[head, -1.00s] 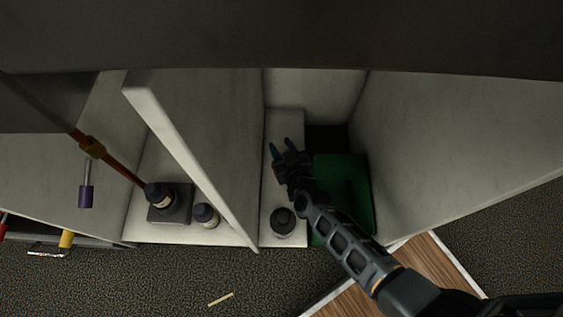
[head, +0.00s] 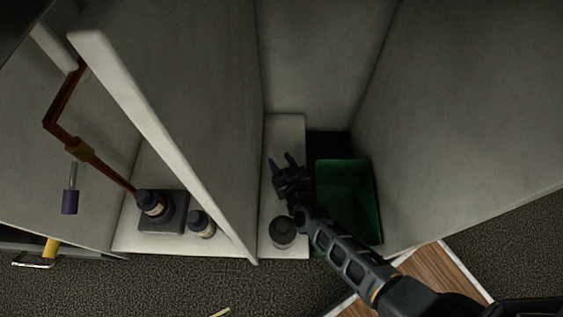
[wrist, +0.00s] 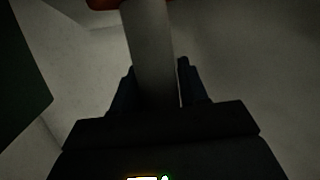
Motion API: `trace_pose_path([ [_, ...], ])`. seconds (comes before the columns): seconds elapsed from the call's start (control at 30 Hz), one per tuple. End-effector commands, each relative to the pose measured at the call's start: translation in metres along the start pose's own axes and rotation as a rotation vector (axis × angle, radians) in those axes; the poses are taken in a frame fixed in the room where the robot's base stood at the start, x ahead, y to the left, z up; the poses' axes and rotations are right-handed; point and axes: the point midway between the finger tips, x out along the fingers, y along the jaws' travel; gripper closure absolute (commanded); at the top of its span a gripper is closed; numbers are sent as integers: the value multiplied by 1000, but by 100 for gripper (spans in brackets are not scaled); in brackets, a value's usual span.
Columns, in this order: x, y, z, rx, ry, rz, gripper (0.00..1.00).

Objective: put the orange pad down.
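My gripper (head: 281,162) is over the pale ledge (head: 285,130) in the narrow compartment, left of the green bin (head: 373,190). In the wrist view the two fingers (wrist: 158,82) stand either side of a grey strip (wrist: 152,45) that fills the space between them. The strip runs up to a red-orange piece (wrist: 122,4), cut off by the top edge, which looks like the orange pad on its grey handle. In the head view I cannot make out the pad at the fingers. Whether it touches the ledge is hidden.
A dark-capped jar (head: 282,232) stands just in front of my gripper. A pale partition (head: 180,140) closes the left side.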

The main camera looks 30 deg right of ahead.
Motion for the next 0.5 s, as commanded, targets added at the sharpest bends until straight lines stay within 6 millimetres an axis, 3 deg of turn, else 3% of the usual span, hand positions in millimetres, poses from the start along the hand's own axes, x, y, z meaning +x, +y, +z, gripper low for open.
trace_pose_path([
  [0.2, 0, 0, 0, 0, 0, 0, 36],
  [0.5, -1, 0, -4, 0, 0, 0, 36],
])
